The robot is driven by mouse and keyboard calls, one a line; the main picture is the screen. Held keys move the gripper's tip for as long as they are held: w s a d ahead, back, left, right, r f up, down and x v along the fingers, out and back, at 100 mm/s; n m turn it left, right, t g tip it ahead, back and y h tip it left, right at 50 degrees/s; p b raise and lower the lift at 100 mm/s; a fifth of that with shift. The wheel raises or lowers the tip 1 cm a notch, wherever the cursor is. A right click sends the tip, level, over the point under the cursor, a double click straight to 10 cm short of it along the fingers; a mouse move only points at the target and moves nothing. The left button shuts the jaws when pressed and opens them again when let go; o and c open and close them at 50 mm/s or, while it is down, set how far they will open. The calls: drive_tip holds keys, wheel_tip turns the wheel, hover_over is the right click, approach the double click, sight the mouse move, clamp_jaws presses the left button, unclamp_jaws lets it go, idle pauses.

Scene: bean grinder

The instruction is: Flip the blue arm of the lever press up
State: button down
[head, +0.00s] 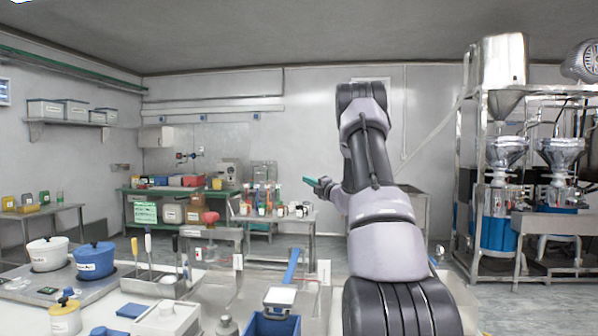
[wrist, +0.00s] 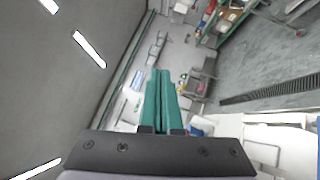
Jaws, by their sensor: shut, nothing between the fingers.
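A blue arm (head: 291,267) shows at the bottom centre of the head view, slanting up and slightly right. It appears to belong to the lever press, whose white plate (head: 280,297) sits just below it, above a blue box-like body (head: 272,323). My gripper (head: 308,180) is raised well above the counter, above and slightly right of the blue arm, and apart from it. Its teal fingers (wrist: 160,75) are together and empty in the wrist view. I cannot make out the blue arm in the wrist view, which looks across the tilted room.
The counter holds a blue pot (head: 95,261), a white pot (head: 48,254), a tool holder (head: 160,283) with upright tools, and a yellow-white jar (head: 65,317) at left. A red-topped item (head: 211,219) stands behind. The air around my gripper is clear.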

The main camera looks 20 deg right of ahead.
sight(290, 308)
drive_tip(key=s+f+n+g+y, duration=0.25)
drive_tip(key=s+f+n, duration=0.3)
drive_tip(key=f, duration=0.65)
drive_tip(key=s+f+n+g+y, duration=0.1)
drive_tip(key=s+f+n+g, duration=0.4)
drive_tip(key=f, duration=0.6)
drive_tip(key=s+a+f+n+g+y, duration=0.1)
drive_tip(key=s+a+f+n, duration=0.2)
drive_tip(key=s+f+n, duration=0.1)
drive_tip(key=s+a+f+n+g+y, duration=0.1)
drive_tip(key=s+a+f+n, duration=0.1)
drive_tip(key=s+f+n, duration=0.3)
drive_tip(key=s+a+f+n+g+y, duration=0.1)
drive_tip(key=s+a+f+n+g, duration=0.1)
drive_tip(key=s+f+n, duration=0.3)
drive_tip(key=shift+s+a+f+n+y, duration=0.3)
drive_tip(key=shift+s+a+f, duration=0.3)
drive_tip(key=shift+a, duration=0.25)
drive_tip(key=shift+s+a+f, duration=0.2)
drive_tip(key=shift+a+f, duration=0.05)
drive_tip(key=shift+w+a+f+n, duration=0.1)
drive_tip(key=shift+a+n, duration=0.15)
drive_tip(key=x, duration=0.9)
drive_tip(key=shift+w+a, duration=0.15)
drive_tip(key=shift+w, duration=0.05)
drive_tip(key=r, duration=0.3)
drive_tip(key=shift+s+r, duration=0.25)
drive_tip(key=shift+r, duration=0.3)
